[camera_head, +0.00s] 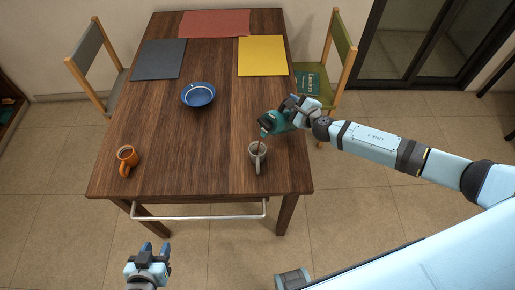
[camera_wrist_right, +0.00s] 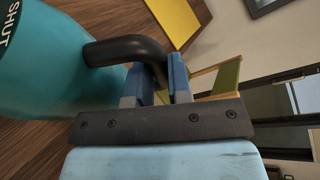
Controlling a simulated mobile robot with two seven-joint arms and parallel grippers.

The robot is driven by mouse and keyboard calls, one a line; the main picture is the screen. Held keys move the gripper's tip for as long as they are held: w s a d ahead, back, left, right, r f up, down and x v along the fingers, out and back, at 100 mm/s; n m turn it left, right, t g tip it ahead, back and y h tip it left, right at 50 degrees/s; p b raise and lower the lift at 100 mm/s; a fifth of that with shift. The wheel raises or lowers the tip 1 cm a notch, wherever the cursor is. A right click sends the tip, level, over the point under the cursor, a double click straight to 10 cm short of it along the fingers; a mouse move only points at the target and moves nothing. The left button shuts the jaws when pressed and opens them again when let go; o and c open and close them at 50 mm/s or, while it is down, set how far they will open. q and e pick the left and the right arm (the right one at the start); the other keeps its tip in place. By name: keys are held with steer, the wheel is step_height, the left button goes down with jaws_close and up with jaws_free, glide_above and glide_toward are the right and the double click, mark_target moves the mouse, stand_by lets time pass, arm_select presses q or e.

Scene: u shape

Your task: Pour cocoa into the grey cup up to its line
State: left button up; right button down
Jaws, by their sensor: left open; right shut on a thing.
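The grey cup (camera_head: 258,157) stands upright near the right front corner of the table. A teal jug (camera_head: 277,119) is tilted with its spout above the cup, and a thin brown streak shows between spout and cup. The level in the cup and its line are too small to tell. My right gripper (camera_head: 294,108) is shut on the jug's black handle (camera_wrist_right: 125,49); the jug's teal body (camera_wrist_right: 40,65) fills the left of the right wrist view. My left gripper (camera_head: 154,248) is open and empty, in front of the table.
On the wooden table (camera_head: 195,150) stand an orange mug (camera_head: 127,158) at front left and a blue bowl (camera_head: 198,95) in the middle. Grey (camera_head: 158,59), red (camera_head: 214,23) and yellow (camera_head: 262,56) mats lie at the back. Chairs stand at both sides. The front middle is clear.

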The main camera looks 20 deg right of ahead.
steer(key=shift+a+r, duration=0.15)
stand_by(0.3)
steer(key=shift+s+a+r+n+t+b, duration=0.3)
steer(key=shift+a+r+n+t, duration=0.1)
steer(key=shift+r+n, duration=0.25)
stand_by(1.3)
steer(key=shift+f, duration=0.1)
